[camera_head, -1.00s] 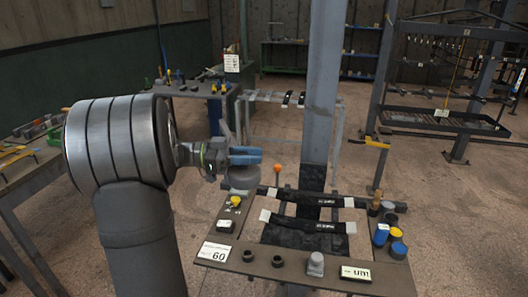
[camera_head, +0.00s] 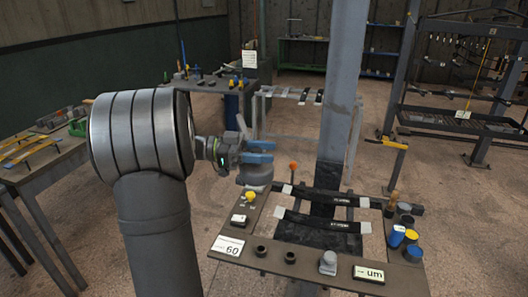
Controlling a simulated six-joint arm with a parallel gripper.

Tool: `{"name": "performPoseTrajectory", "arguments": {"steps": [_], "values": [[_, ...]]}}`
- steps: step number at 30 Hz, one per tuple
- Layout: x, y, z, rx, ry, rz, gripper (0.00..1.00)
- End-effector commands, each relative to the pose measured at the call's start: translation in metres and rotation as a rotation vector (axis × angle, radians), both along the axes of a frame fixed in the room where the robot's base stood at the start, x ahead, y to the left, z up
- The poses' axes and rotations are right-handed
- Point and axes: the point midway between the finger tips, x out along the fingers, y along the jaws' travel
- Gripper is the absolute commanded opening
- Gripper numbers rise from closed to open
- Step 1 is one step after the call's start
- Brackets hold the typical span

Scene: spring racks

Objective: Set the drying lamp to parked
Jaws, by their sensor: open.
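My gripper (camera_head: 272,152) has blue fingers pointing right, a small gap between them and nothing seen in it. It is just above a grey rounded dome-like part (camera_head: 255,174) at the bench's back left corner, which may be the drying lamp; I cannot tell for sure. Whether the gripper touches it is unclear. An orange ball knob on a thin upright stem (camera_head: 293,166) stands right of the fingertips, apart from them in the picture. What the stem belongs to is not clear.
The small bench (camera_head: 300,272) carries dark strips with pale ends (camera_head: 318,222), a yellow knob (camera_head: 249,196), a grey knob (camera_head: 328,262), label cards and blue and yellow-topped pots (camera_head: 411,238). A grey post (camera_head: 343,90) rises behind it. A table (camera_head: 42,160) stands at left.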

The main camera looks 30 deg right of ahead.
Motion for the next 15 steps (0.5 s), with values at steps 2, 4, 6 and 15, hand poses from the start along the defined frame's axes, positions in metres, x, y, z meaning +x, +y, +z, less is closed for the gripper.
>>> {"name": "performPoseTrajectory", "arguments": {"steps": [2, 4, 6, 15], "values": [[0.006, 0.008, 0.000, -0.001, 0.001, 0.003, 0.47], [0.013, 0.017, 0.000, 0.001, -0.001, 0.004, 0.47], [0.020, 0.027, 0.000, 0.000, 0.000, 0.003, 0.47], [0.041, 0.057, 0.000, 0.000, 0.000, 0.000, 0.47]]}}
